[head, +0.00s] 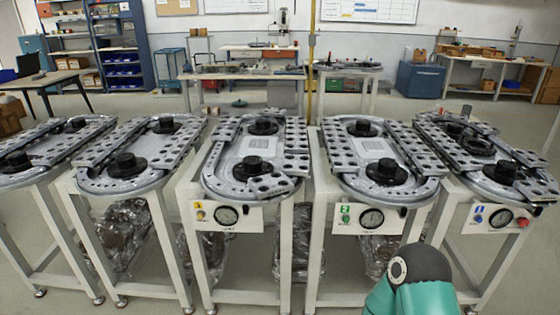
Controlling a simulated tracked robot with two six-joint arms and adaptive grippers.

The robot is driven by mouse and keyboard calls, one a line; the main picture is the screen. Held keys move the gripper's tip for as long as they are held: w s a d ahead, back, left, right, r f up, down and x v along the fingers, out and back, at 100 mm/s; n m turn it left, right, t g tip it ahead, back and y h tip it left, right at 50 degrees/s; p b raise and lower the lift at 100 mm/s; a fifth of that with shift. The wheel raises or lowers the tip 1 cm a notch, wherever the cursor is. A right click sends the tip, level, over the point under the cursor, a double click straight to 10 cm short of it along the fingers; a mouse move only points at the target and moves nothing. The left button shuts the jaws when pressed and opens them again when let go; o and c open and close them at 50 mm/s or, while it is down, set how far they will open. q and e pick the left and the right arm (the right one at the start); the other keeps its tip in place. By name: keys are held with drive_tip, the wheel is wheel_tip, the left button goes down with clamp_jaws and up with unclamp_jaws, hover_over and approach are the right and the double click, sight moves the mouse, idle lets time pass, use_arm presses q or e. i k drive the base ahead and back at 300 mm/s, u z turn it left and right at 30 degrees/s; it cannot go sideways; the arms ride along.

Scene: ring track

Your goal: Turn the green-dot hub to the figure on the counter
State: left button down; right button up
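Several ring-track tables stand in a row. The fourth from the left, a grey ring track (431,187), has a white front panel with a green label (346,212) marked 2, a small green spot under it, and a round dial counter (371,218). The counter's figure is too small to read. This track carries a black near hub (386,172) and a black far hub (362,128). I cannot make out a green dot on either hub. Neither gripper is in view; only a teal and black part of my arm shows at the bottom right.
The track to its left has a yellow-labelled panel (226,217); the one to its right has a blue-labelled panel (496,217) with a red knob (523,223). Narrow gaps separate the tables. Plastic-wrapped bundles (127,232) lie beneath. Workbenches and shelves stand behind.

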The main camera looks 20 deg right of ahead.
sight(252, 163)
drive_tip(key=z, duration=0.05)
drive_tip(key=i, duration=1)
drive_tip(key=z, duration=0.05)
